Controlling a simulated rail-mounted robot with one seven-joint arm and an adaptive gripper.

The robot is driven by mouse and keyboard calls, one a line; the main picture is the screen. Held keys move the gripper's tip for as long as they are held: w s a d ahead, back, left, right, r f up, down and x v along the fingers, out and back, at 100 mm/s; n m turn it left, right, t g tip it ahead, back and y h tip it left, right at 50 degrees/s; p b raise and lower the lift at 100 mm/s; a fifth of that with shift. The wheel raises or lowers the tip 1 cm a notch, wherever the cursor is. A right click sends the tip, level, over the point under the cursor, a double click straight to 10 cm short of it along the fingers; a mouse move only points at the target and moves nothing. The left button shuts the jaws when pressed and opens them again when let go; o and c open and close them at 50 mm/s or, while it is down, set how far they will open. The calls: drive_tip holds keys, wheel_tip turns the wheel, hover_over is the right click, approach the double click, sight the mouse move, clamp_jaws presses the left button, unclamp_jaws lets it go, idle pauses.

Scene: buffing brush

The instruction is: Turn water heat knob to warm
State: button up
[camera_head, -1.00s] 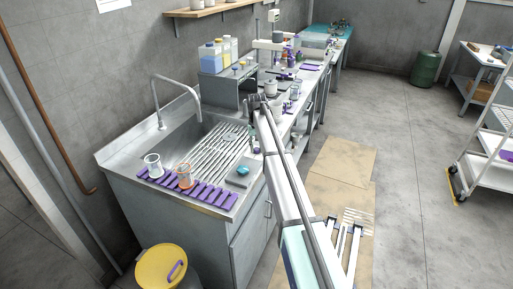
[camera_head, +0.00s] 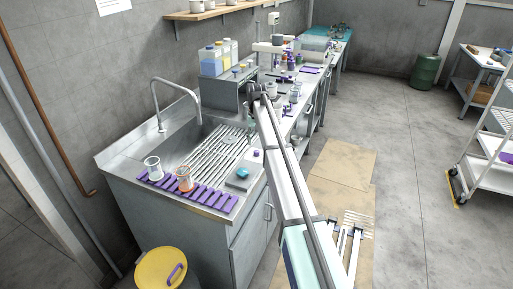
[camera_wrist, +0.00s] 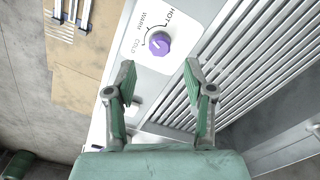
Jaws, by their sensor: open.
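The purple water heat knob (camera_wrist: 159,42) sits on a white plate marked COLD, WARM and HOT around an arc in the wrist view. I cannot tell which mark its pointer lines up with. A small purple spot beside my arm in the head view looks like the same knob (camera_head: 257,154). My gripper (camera_wrist: 160,76) is open and empty. Its two green fingers point toward the plate, with the knob ahead of and between the line of the fingertips, not touched by them. In the head view my arm largely hides the gripper.
The ribbed drainboard (camera_wrist: 245,75) lies right of the plate. In the head view the tall faucet (camera_head: 165,100) stands at the sink. A beaker (camera_head: 153,167) and an orange-banded beaker (camera_head: 184,178) stand on a purple slatted mat. A blue item (camera_head: 243,173) lies near the counter's front edge.

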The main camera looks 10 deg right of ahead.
sight(257, 151)
wheel_tip(257, 151, up, 6)
drive_tip(key=shift+r, duration=0.2)
idle(0.3)
